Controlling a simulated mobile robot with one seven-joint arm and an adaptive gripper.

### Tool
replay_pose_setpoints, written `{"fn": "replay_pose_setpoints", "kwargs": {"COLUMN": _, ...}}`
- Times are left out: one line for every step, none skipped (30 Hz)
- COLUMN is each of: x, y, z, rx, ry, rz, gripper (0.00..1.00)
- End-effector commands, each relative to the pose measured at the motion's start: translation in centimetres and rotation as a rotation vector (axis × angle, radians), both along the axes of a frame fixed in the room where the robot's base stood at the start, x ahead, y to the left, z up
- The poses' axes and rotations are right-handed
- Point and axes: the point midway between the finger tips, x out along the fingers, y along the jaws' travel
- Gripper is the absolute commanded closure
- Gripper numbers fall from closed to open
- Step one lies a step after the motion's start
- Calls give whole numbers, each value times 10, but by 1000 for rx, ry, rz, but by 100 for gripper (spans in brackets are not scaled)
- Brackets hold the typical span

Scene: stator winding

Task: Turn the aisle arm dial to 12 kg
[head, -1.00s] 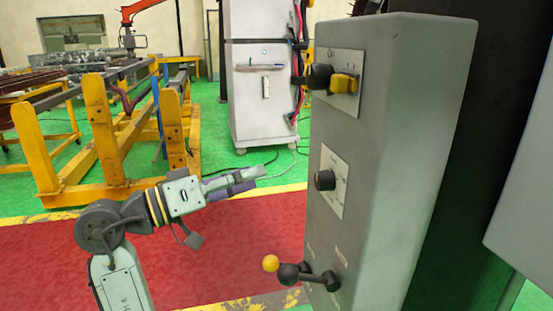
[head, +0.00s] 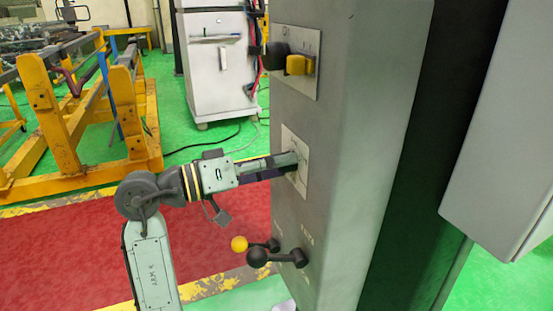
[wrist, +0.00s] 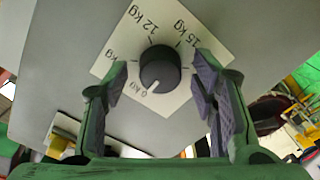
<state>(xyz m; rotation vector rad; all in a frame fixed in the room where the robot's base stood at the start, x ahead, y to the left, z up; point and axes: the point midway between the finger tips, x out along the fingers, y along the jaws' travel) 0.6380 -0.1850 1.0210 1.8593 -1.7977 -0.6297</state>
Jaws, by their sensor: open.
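The dial (wrist: 160,68) is a round black knob on a white scale plate (wrist: 118,53). Its white mark points down-left in the wrist view, toward a small label that seems to read 0 or 6 kg. The 12 kg label (wrist: 148,28) is above-left of the knob and 15 kg (wrist: 192,30) above-right; another label at left is partly covered. My gripper (wrist: 162,77) is open, one finger on each side of the knob, with a gap to both.
The dial is on a grey cabinet (head: 350,130). A yellow switch (head: 298,65) is above it, and a yellow-ball lever (head: 240,244) and black lever (head: 258,257) are below. Yellow frames (head: 55,115) stand at left. Red floor (head: 80,250) lies open beside my arm.

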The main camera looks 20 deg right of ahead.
Motion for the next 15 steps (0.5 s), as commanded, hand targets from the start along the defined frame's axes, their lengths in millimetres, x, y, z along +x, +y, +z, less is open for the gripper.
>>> {"fn": "replay_pose_setpoints", "kwargs": {"x": 0, "y": -2, "z": 0, "rx": 0, "ry": 0, "rz": 0, "gripper": 48}}
{"fn": "replay_pose_setpoints", "kwargs": {"x": 0, "y": -2, "z": 0, "rx": 0, "ry": 0, "rz": 0, "gripper": 48}}
{"fn": "replay_pose_setpoints", "kwargs": {"x": 0, "y": -3, "z": 0, "rx": 0, "ry": -1, "rz": 0, "gripper": 48}}
{"fn": "replay_pose_setpoints", "kwargs": {"x": 0, "y": -3, "z": 0, "rx": 0, "ry": -1, "rz": 0, "gripper": 48}}
{"fn": "replay_pose_setpoints", "kwargs": {"x": 0, "y": -3, "z": 0, "rx": 0, "ry": -1, "rz": 0, "gripper": 48}}
{"fn": "replay_pose_setpoints", "kwargs": {"x": 0, "y": -3, "z": 0, "rx": 0, "ry": -1, "rz": 0, "gripper": 48}}
{"fn": "replay_pose_setpoints", "kwargs": {"x": 0, "y": -3, "z": 0, "rx": 0, "ry": -1, "rz": 0, "gripper": 48}}
{"fn": "replay_pose_setpoints", "kwargs": {"x": 0, "y": -3, "z": 0, "rx": 0, "ry": -1, "rz": 0, "gripper": 48}}
{"fn": "replay_pose_setpoints", "kwargs": {"x": 0, "y": -3, "z": 0, "rx": 0, "ry": -1, "rz": 0, "gripper": 48}}
{"fn": "replay_pose_setpoints", "kwargs": {"x": 0, "y": -3, "z": 0, "rx": 0, "ry": -1, "rz": 0, "gripper": 50}}
{"fn": "replay_pose_setpoints", "kwargs": {"x": 0, "y": -2, "z": 0, "rx": 0, "ry": -1, "rz": 0, "gripper": 52}}
{"fn": "replay_pose_setpoints", "kwargs": {"x": 0, "y": -2, "z": 0, "rx": 0, "ry": -1, "rz": 0, "gripper": 55}}
{"fn": "replay_pose_setpoints", "kwargs": {"x": 0, "y": -2, "z": 0, "rx": 0, "ry": -1, "rz": 0, "gripper": 57}}
{"fn": "replay_pose_setpoints", "kwargs": {"x": 0, "y": -2, "z": 0, "rx": 0, "ry": -1, "rz": 0, "gripper": 59}}
{"fn": "replay_pose_setpoints", "kwargs": {"x": 0, "y": -2, "z": 0, "rx": 0, "ry": -1, "rz": 0, "gripper": 62}}
